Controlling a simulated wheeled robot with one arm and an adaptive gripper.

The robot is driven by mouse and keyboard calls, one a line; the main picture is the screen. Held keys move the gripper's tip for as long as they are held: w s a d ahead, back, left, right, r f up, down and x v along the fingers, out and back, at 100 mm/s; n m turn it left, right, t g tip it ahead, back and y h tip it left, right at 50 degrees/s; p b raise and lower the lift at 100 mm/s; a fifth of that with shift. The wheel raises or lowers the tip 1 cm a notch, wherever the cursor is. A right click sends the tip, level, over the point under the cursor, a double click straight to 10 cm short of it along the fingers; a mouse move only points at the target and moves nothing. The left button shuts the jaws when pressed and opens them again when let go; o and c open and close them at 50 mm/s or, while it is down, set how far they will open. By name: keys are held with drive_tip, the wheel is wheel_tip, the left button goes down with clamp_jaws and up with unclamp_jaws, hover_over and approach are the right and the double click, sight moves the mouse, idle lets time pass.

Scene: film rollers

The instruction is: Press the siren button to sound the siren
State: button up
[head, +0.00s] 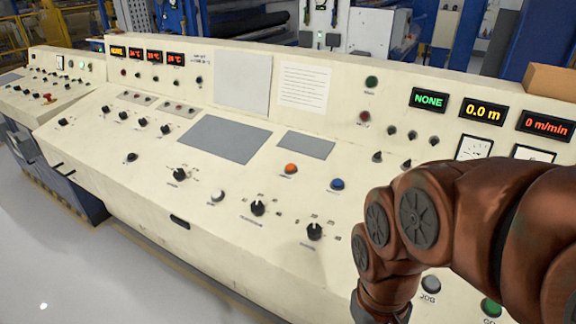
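The cream control console (110,150) fills the middle of the head view. Its sloped panel carries an orange button (290,168), a blue button (337,184) and a white button (217,195). A grey button (430,283) marked JOG and a green button (491,307) sit at the lower right. A green button (371,81) and a red button (364,116) are on the upright back panel. Most labels are too small to read, so I cannot tell which button is the siren. My arm reaches over the right part of the console; my gripper is below the picture's edge.
Black knobs (257,208) stand up from the sloped panel among the buttons. Lit displays (429,99) line the back panel. A brown box (550,80) rests on top at the right. Open grey floor (60,260) lies at the lower left.

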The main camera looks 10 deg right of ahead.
clamp_jaws()
idle(1.3)
